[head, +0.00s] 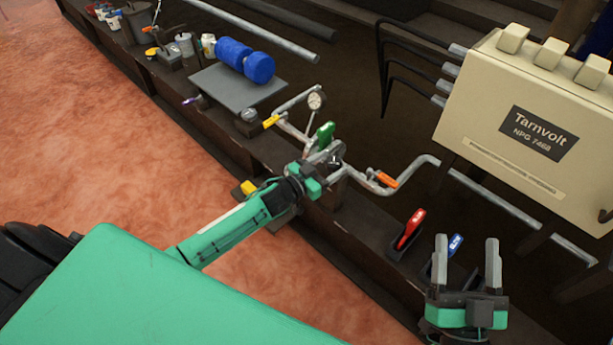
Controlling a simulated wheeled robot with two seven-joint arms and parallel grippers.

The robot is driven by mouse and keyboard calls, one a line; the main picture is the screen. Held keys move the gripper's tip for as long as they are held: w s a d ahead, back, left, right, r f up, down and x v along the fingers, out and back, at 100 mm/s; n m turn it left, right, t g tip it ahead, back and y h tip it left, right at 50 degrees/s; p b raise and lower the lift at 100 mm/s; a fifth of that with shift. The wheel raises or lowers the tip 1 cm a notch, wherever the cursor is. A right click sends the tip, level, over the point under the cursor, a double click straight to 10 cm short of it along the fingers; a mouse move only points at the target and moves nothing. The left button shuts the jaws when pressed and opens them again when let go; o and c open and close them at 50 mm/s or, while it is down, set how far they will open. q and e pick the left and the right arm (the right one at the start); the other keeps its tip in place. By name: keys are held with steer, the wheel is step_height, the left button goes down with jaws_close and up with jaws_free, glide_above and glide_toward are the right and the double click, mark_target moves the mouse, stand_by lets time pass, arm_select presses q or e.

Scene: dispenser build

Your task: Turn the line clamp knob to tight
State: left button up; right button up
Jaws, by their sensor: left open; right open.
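My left gripper (326,156) is open at the bench pipework, its fingers foreshortened beside a metal fitting. A green handle (325,134) stands just behind the fingers, and a pipe with an orange lever (386,181) runs off to the right. I cannot single out the line clamp knob for certain; the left gripper covers part of the fitting there, and I cannot tell if the fingers touch it. My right gripper (465,252) is open and empty at the lower right, its two fingers pointing up and apart.
A red-handled part (410,228) and a blue one (454,244) stand by the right gripper. A beige Tarnvolt box (490,165) is at the right. A dial gauge (316,101), a yellow lever (271,122) and a blue cylinder (245,60) on a grey plate (226,92) lie farther back.

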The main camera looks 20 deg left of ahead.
arm_select(q)
steer(key=p+v, duration=0.1)
steer(key=v, duration=0.9)
steer(key=shift+p, duration=0.3)
arm_select(e)
step_height(320, 180, down, 8)
steer(key=s+a+g, duration=0.1)
steer(key=a+g, duration=0.1)
steer(key=g, duration=0.3)
steer(key=shift+s+a+f, duration=0.25)
arm_select(q)
steer(key=shift+a, duration=0.1)
